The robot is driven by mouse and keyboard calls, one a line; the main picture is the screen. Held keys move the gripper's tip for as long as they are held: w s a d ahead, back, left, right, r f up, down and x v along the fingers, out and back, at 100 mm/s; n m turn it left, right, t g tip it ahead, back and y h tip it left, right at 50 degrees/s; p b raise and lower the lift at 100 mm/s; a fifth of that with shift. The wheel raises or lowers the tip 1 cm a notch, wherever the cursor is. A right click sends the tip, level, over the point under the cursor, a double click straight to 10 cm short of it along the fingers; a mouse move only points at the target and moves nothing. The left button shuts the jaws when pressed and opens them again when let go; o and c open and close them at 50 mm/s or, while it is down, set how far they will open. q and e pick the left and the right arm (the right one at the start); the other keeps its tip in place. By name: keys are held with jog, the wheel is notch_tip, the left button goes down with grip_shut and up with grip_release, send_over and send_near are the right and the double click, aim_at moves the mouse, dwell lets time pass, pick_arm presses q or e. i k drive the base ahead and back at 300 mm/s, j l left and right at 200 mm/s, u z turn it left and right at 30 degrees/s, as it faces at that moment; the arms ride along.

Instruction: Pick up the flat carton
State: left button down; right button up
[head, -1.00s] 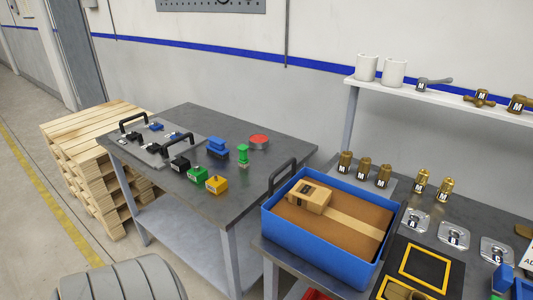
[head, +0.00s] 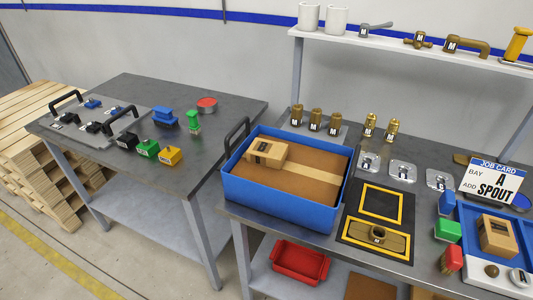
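A flat brown carton (head: 312,191) with a pale tape strip lies inside the blue bin (head: 275,205), filling most of its floor. A small tan box (head: 265,153) with a dark label sits on the carton's back left part. The bin's near wall hides the carton's front lower edge. Neither of my grippers is in view.
The bin stands at the left end of the right bench, with a black mat (head: 345,221) to its right. A job card (head: 491,180) and blue tray (head: 465,219) stand farther right. A red bin (head: 300,263) is below. The left table (head: 135,183) has clear front space.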

aim_at(268, 153)
jog(key=j+u, duration=0.1)
jog(key=j, duration=0.4)
jog(key=i+j, duration=0.15)
jog(key=j, duration=0.3)
jog(key=i+j+u, duration=0.15)
jog(key=j, duration=0.35)
jog(key=k, duration=0.05)
